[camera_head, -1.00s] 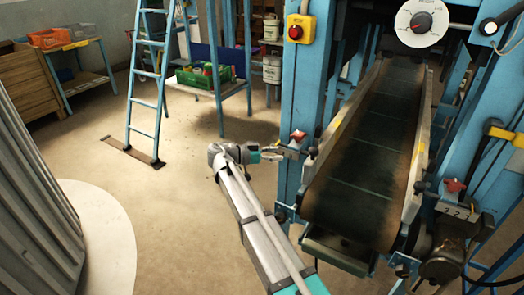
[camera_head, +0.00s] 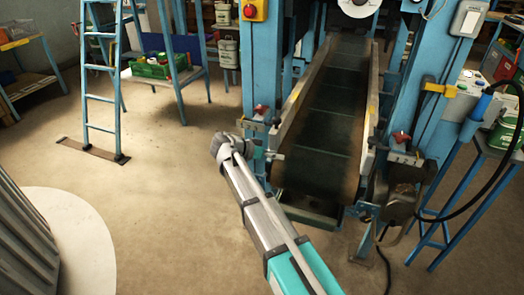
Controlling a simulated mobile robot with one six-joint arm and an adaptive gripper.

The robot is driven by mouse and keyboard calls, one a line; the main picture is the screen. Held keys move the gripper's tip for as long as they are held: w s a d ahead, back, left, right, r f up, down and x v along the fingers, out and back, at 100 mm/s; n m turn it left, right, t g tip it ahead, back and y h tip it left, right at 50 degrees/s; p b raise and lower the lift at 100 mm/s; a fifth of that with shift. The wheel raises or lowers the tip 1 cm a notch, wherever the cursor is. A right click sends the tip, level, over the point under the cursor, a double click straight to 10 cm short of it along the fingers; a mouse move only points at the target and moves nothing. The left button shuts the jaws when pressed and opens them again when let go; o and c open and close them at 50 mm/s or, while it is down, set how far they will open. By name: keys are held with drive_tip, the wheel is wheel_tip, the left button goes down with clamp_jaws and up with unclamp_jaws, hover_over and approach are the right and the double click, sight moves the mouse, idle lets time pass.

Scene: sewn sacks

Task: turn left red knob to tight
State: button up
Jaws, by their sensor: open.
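The left red knob (camera_head: 261,110) sits on a bracket on the blue post left of the conveyor belt (camera_head: 325,130). A second red knob (camera_head: 401,136) sits on the right side of the belt frame.
A red button on a yellow box (camera_head: 253,10) is on the post above. A blue ladder (camera_head: 100,80) and a table with a green crate (camera_head: 158,66) stand at the left. A blue stand with a black hose (camera_head: 490,150) is at the right.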

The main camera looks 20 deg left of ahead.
drive_tip(key=s+d+f+n+g+y, duration=0.2)
drive_tip(key=d+f+g, duration=0.15)
drive_tip(key=d, duration=0.65)
drive_tip(key=s+d+f+n+g+y, duration=0.1)
drive_tip(key=s+d+f+g+y, duration=0.2)
drive_tip(key=d, duration=0.8)
drive_tip(key=s+d+f+n+y, duration=0.3)
drive_tip(key=s+d+f+y, duration=0.2)
drive_tip(key=s+d, duration=0.6)
drive_tip(key=shift+s+d+n+y, duration=0.4)
drive_tip(key=shift+d+y, duration=0.25)
drive_tip(key=shift+y, duration=0.25)
drive_tip(key=shift+f, duration=0.1)
drive_tip(key=shift+c, duration=0.7)
